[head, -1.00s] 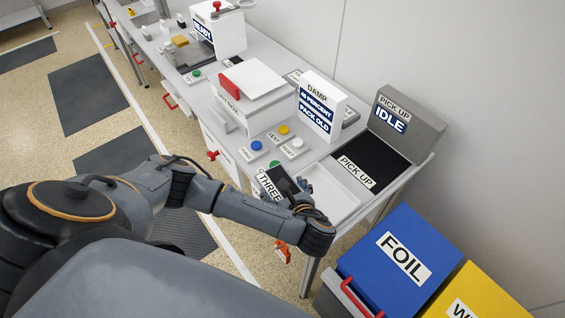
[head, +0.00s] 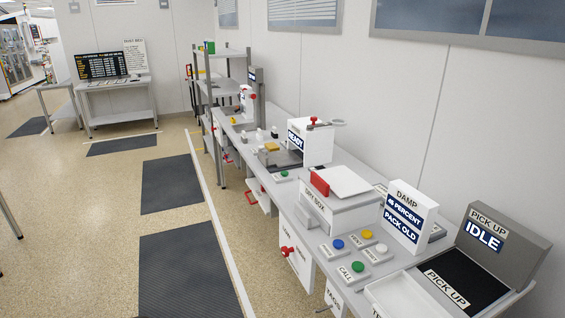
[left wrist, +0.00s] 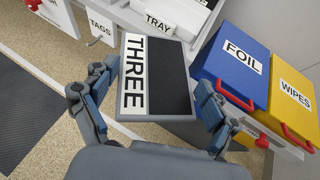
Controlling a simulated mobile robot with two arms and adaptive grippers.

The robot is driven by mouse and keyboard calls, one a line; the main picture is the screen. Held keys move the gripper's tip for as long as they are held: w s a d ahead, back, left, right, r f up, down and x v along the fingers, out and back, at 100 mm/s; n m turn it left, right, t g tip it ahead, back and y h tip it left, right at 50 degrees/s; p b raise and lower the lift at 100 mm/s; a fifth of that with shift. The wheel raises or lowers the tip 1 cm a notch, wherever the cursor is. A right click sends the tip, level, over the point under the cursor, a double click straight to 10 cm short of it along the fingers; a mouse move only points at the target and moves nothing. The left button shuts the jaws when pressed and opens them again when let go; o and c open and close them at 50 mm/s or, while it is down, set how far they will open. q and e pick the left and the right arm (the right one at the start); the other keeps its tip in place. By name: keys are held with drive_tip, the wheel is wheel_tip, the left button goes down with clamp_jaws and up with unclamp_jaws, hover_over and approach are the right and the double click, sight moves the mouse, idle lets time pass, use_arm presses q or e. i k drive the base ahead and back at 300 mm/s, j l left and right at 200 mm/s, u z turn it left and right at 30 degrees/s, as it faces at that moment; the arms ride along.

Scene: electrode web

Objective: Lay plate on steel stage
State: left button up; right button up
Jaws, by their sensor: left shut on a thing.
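A plate (left wrist: 171,75), dark with a white strip reading THREE, fills the middle of the left wrist view. My left gripper (left wrist: 157,88) has a blue-grey finger on either side of it and is shut on it. The plate is clear of the bench, with floor showing below it. In the head view neither gripper nor the plate is in view. A steel-grey flat surface (head: 287,158) lies in front of the white READY device (head: 312,142) along the bench; I cannot tell for sure that it is the steel stage.
The long bench (head: 342,165) runs along the wall with a DRY BOX (head: 345,215), a DAMP sign (head: 408,219) and a PICK UP station (head: 462,283). Blue FOIL (left wrist: 228,75) and yellow WIPES (left wrist: 293,100) bins stand right of the plate. The floor aisle beside the bench is clear.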

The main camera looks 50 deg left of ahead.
sight(292, 159)
drive_tip(key=i+j, duration=0.15)
drive_tip(key=j, duration=0.35)
drive_tip(key=i+j, duration=0.15)
drive_tip(key=j, duration=0.35)
drive_tip(key=i+j, duration=0.15)
drive_tip(key=j, duration=0.35)
drive_tip(key=i+j, duration=0.1)
drive_tip(key=j, duration=0.4)
drive_tip(key=i+j, duration=0.15)
drive_tip(key=j, duration=0.35)
drive_tip(key=i+j, duration=0.15)
drive_tip(key=j, duration=0.35)
drive_tip(key=i+j, duration=0.15)
drive_tip(key=j, duration=0.35)
drive_tip(key=i+j, duration=0.15)
drive_tip(key=j, duration=0.35)
drive_tip(key=i+j, duration=0.35)
drive_tip(key=j, duration=0.1)
